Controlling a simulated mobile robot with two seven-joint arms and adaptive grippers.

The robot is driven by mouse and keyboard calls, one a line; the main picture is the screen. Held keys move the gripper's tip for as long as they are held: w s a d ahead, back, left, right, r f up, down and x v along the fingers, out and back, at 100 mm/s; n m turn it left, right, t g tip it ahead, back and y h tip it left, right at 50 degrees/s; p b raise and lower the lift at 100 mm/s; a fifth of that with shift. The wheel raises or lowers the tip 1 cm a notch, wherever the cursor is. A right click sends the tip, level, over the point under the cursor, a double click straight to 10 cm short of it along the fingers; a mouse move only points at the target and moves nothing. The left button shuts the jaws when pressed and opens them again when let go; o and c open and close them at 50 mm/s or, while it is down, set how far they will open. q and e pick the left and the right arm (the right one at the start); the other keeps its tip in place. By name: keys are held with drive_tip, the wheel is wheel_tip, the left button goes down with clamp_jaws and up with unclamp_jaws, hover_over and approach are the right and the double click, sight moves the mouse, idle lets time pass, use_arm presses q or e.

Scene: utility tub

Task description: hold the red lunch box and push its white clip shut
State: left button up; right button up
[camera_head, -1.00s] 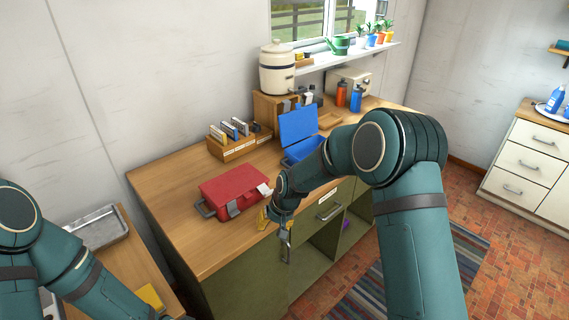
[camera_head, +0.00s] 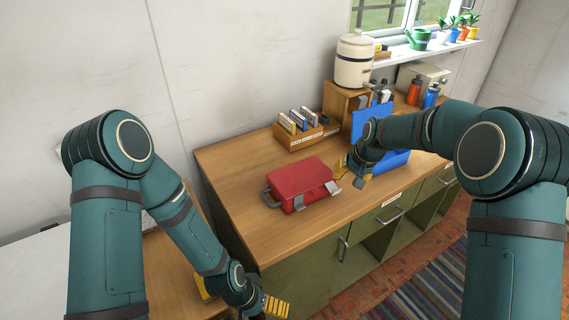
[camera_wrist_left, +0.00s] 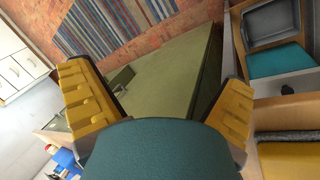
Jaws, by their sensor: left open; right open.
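The red lunch box (camera_head: 302,180) lies closed-looking on the wooden counter, its grey handle (camera_head: 269,198) to the left. A grey clip (camera_head: 298,204) is on its front. The white clip (camera_head: 332,187) is at the right end of the front and seems to stick outward; its exact angle is too small to tell. My right gripper (camera_head: 349,172) is open and empty, just right of the box near the white clip; I cannot tell if it touches. My left gripper (camera_head: 270,306) is low in front of the counter, away from the box. The left wrist view shows its yellow fingers (camera_wrist_left: 160,105) apart and empty.
An open blue box (camera_head: 395,160) stands behind my right gripper. A wooden rack (camera_head: 302,134) and a cream crock (camera_head: 355,60) are at the back. Bare counter (camera_head: 240,165) lies left of the red box. Cabinet handles (camera_head: 342,248) stick out in front.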

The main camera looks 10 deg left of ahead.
use_arm(q)
drive_tip(key=w+r+m+g, duration=0.1)
drive_tip(key=w+r+m, duration=0.2)
drive_tip(key=w+m, duration=0.2)
drive_tip(key=w+r+m+g, duration=0.1)
drive_tip(key=w+r+m, duration=0.2)
drive_tip(key=m, duration=0.6)
drive_tip(key=w+r+m+g+y, duration=0.1)
drive_tip(key=w+r+m, duration=0.2)
drive_tip(key=w+m, duration=0.3)
drive_tip(key=shift+w+a+r+m, duration=0.25)
drive_tip(key=shift+w+m, duration=0.1)
drive_tip(key=shift+m, duration=0.25)
drive_tip(key=w+r+m+t, duration=0.25)
drive_tip(key=w+r, duration=0.25)
drive_tip(key=w, duration=0.3)
drive_tip(key=m+t, duration=0.2)
drive_tip(key=m, duration=0.2)
approach(286, 189)
drive_tip(key=shift+y, duration=0.3)
drive_tip(key=x, duration=1.1)
drive_tip(key=shift+d+f, duration=0.1)
drive_tip(key=shift+d, duration=0.15)
